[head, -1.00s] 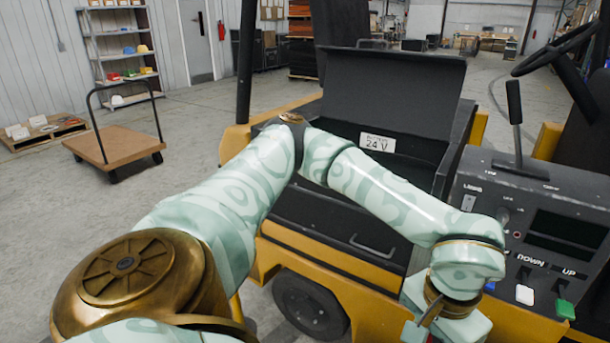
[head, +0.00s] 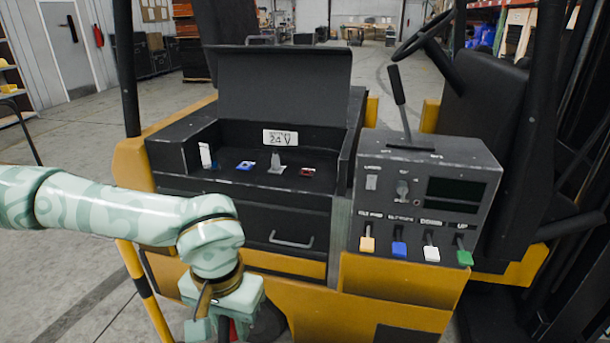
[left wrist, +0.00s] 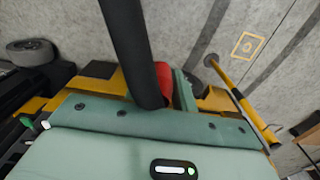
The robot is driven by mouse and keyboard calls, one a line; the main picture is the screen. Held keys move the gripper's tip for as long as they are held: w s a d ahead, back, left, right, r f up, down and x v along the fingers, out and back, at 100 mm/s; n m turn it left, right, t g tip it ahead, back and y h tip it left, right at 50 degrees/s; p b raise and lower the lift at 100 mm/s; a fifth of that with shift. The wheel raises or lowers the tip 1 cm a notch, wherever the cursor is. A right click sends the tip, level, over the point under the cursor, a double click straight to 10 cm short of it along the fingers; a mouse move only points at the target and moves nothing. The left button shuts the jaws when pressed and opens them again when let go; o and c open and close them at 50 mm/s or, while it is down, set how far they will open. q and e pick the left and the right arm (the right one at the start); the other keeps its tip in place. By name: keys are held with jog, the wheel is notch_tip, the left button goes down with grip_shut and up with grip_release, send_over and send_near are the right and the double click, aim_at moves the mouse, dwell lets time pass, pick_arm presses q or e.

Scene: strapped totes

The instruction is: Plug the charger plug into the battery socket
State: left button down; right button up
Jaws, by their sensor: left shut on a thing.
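My left gripper (head: 217,328) is low in front of the truck's yellow side in the head view, pointing down. It is shut on a red thing with a thick black part, apparently the charger plug (left wrist: 163,82), seen in the left wrist view beside a green finger. In the head view only a sliver of red shows by the fingers. The open battery compartment (head: 335,150) has a "24 V" label and a row of small fittings: white, blue (head: 244,165), grey (head: 277,163) and red (head: 306,172). I cannot tell which is the battery socket. My right gripper is out of view.
The raised black lid (head: 275,85) stands behind the compartment. A control box (head: 425,205) with coloured switches and a lever (head: 398,95) stands to its right. A black drawer front with a handle (head: 291,240) lies below. Open floor is at left.

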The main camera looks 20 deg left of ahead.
pick_arm(q)
jog(key=s+f, duration=0.4)
jog(key=f, duration=1.1)
